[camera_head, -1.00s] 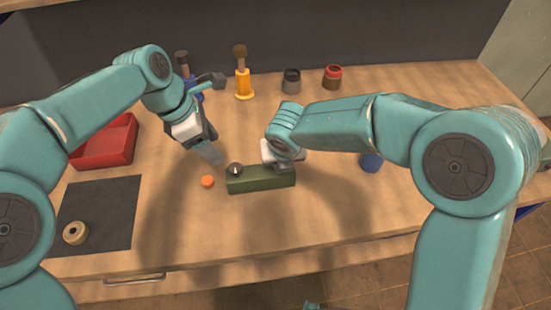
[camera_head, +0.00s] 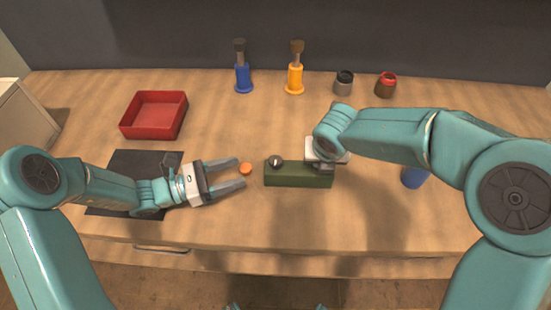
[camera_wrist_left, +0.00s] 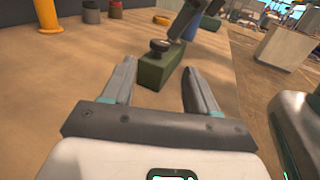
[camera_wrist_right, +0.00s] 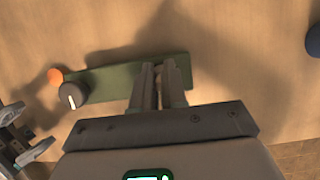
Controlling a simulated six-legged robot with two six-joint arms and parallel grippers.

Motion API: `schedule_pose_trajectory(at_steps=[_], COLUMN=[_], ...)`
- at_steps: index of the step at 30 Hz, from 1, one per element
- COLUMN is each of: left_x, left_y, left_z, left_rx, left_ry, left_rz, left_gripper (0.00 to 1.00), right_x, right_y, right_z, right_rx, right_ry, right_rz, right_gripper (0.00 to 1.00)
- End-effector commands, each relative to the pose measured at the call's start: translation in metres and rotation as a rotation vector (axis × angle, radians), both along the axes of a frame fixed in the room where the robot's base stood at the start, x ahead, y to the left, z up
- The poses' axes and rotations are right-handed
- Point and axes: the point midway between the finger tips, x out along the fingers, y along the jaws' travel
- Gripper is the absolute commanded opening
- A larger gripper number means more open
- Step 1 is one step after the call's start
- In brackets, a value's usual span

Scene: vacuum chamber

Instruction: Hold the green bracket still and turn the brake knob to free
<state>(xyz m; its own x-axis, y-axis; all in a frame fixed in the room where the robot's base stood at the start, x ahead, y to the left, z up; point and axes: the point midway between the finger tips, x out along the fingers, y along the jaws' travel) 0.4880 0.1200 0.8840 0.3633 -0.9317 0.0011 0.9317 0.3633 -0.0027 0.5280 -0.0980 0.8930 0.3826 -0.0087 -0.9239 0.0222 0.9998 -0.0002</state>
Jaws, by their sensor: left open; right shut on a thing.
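The green bracket (camera_head: 290,178) is a long block lying on the bench in the head view. The dark brake knob (camera_head: 276,161) sits on its left end; in the right wrist view the knob (camera_wrist_right: 74,94) shows a white mark on its face. My right gripper (camera_wrist_right: 158,75) is shut on the bracket, near its right part; in the head view its fingers are partly hidden by the wrist. My left gripper (camera_head: 241,173) is open and empty, left of the bracket, fingers pointing at it. In the left wrist view the knob (camera_wrist_left: 159,48) stands beyond the open fingers, apart from them.
An orange disc (camera_head: 246,169) lies between my left fingertips and the bracket. A red tray (camera_head: 154,135) and dark mat (camera_head: 121,162) are at left. Blue (camera_head: 243,80) and orange (camera_head: 295,80) tools and two small jars stand at the back. A blue object (camera_head: 413,177) is at right.

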Motion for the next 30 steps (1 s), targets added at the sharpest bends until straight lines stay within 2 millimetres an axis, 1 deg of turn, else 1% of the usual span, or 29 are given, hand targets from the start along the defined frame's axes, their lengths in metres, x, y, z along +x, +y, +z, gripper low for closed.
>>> schedule_pose_trajectory(at_steps=[5,9,12,15,18,21,29,30], left_x=[0.010,0.022,0.029,0.035,0.039,0.041,0.042,0.042], left_y=[-0.030,-0.060,-0.078,-0.093,-0.102,-0.107,-0.108,-0.108], left_z=[0.000,0.000,0.000,0.000,0.000,0.000,0.000,0.000], left_rx=[0.000,0.001,0.002,0.001,0.001,0.002,0.002,0.002], left_ry=[-0.003,-0.003,-0.002,-0.003,-0.003,-0.002,-0.002,-0.002], left_rz=[-0.005,-0.006,-0.005,-0.005,-0.003,-0.003,-0.002,-0.002], left_gripper=[0.59,0.59,0.59,0.59,0.59,0.59,0.59,0.49], right_x=[0.000,0.000,0.000,0.000,0.000,0.000,0.000,0.000], right_y=[0.000,0.000,0.000,0.000,0.000,0.000,0.000,0.000], right_z=[0.000,0.000,0.000,0.000,0.000,0.000,0.000,0.000], right_rx=[-0.001,-0.001,-0.001,-0.001,-0.001,-0.001,0.000,0.000], right_ry=[0.000,0.000,0.000,0.000,0.000,0.000,0.000,0.000], right_rz=[0.001,0.001,0.001,0.001,0.001,0.001,0.001,0.001], right_gripper=[0.00,0.00,0.00,0.00,0.00,0.00,0.00,0.00])
